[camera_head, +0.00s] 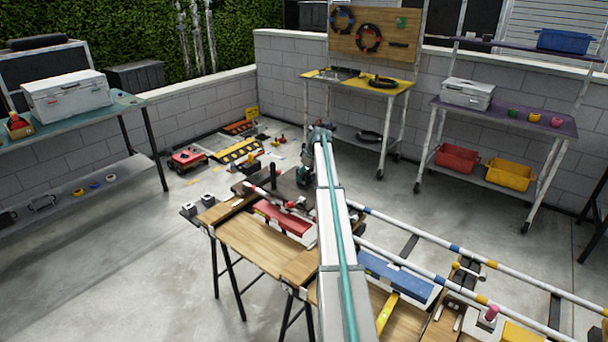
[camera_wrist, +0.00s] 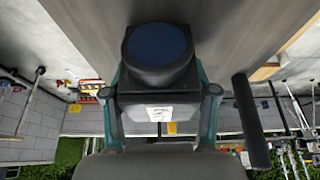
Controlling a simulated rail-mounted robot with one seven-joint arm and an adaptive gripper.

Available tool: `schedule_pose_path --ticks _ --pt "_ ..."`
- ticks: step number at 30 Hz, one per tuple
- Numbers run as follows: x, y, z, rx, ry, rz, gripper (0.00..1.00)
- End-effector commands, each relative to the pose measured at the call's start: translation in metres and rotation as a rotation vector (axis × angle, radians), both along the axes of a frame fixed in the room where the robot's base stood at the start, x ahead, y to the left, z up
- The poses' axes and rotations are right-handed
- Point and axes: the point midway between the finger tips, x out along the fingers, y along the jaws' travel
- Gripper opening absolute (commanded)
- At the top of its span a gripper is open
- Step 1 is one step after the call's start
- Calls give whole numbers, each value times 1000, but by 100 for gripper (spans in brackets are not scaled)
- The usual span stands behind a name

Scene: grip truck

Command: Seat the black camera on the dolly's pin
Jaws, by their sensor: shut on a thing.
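A black camera (camera_wrist: 158,75) with a round dark-blue lens face fills the middle of the wrist view. My gripper (camera_wrist: 162,92) is shut on it, one teal finger on each side. A small white label (camera_wrist: 160,112) shows on the camera's body. In the head view my gripper (camera_head: 307,178) is small and partly hidden by my arm, over or beside a dark flat deck (camera_head: 280,190) that may be the dolly. I cannot make out the dolly's pin or tell whether the camera touches it. A dark upright-looking cylinder (camera_wrist: 251,122) stands to the right of the camera in the wrist view.
Two striped rails (camera_head: 420,233) run across the right foreground. A wooden bench top (camera_head: 255,245) with a red case (camera_head: 284,222) lies left of my arm, and a blue case (camera_head: 398,278) lies right of it. Open floor (camera_head: 110,260) is at the left.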

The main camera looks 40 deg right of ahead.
Motion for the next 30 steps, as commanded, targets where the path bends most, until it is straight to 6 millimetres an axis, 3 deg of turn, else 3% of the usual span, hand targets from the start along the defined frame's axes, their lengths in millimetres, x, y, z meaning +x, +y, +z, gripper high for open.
schedule_pose_path --ticks 8,9,13,23,30 --pt "0 0 0 0 -1 0 9" --pt "0 0 0 0 -1 0 65" --pt "0 0 0 0 -1 0 86" --pt "0 0 0 0 0 0 87" --pt "-7 -2 18 -1 -1 0 87"
